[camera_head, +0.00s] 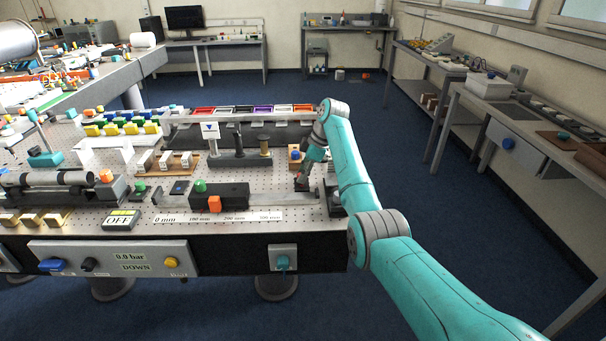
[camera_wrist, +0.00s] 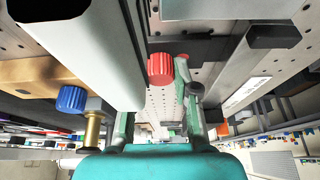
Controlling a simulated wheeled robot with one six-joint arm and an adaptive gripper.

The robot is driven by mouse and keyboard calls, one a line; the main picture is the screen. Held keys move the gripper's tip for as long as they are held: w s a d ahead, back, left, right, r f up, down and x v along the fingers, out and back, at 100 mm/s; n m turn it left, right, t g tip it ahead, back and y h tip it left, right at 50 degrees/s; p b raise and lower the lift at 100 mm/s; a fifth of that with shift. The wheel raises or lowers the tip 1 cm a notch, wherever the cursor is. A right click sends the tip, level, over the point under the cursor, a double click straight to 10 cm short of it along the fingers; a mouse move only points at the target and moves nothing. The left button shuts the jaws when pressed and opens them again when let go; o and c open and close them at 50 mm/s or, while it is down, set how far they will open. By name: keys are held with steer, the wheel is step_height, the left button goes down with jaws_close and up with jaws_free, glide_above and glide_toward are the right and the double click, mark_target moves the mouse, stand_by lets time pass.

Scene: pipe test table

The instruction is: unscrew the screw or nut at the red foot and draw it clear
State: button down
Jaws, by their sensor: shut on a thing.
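The red screw head (camera_wrist: 160,68), a ribbed knob, shows near the middle of the wrist view, beside a pale metal profile (camera_wrist: 82,50). My gripper (camera_wrist: 158,84) reaches up to it. The right finger lies close along the red head's right side; the left fingertip is partly hidden by the profile. The jaws are shut on the red screw. In the head view my gripper (camera_head: 302,182) points down at the right end of the pipe table, and the red foot's details are too small to tell. The thread is hidden.
A blue knob (camera_wrist: 72,98) with a brass shank stands left of my gripper in the wrist view. A dark block (camera_wrist: 273,36) lies to the right.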

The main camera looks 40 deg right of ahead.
steer(key=n+g, duration=0.1)
steer(key=n, duration=0.2)
steer(key=shift+w+n+y, duration=0.1)
steer(key=shift+n+y, duration=0.2)
steer(key=shift+n, duration=0.1)
steer(key=shift+n+g, duration=0.4)
steer(key=shift+n, duration=0.2)
steer(key=shift+c, duration=2.4)
jaws_free()
steer(key=shift+a, duration=0.15)
